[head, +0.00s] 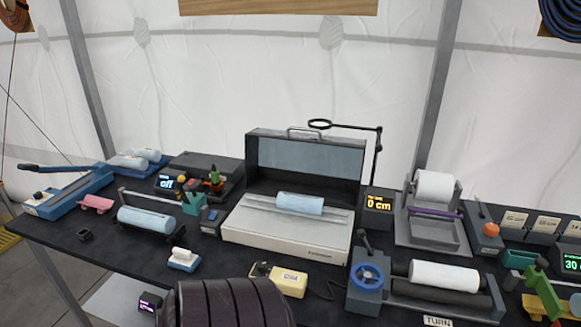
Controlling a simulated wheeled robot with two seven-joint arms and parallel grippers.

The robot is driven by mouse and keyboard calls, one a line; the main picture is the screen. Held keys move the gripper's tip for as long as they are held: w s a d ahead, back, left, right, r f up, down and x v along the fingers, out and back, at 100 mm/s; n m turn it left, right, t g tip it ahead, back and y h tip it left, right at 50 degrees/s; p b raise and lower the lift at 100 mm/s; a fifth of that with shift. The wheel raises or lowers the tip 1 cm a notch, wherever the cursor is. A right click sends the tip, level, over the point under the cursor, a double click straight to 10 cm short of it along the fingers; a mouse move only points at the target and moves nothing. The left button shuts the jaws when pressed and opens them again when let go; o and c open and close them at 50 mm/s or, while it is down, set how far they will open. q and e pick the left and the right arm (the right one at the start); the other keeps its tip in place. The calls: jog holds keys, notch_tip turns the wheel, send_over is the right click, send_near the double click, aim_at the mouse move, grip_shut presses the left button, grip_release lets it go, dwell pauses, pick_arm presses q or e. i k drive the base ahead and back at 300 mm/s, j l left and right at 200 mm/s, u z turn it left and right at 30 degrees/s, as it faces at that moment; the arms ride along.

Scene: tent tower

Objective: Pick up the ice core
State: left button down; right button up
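Several pale blue cylinders look like ice cores. One short ice core (300,203) lies in the trough of a white machine with its dark lid raised, in the middle of the table. A longer blue cylinder (147,219) lies in a dark cradle at the left. More pale blue pieces (147,155) lie on a blue tray at the back left. The view does not show which one the task means. Neither of my grippers is in view.
The dark table (90,262) is crowded. The raised lid (305,162) backs the middle core, with a magnifier arm (345,126) beside it. White rolls (444,275) sit in machines at the right. A dark ribbed object (225,303) covers the front edge.

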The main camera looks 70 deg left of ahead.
aim_at(288, 201)
jog(key=k+u, duration=0.1)
jog(key=u, duration=2.15)
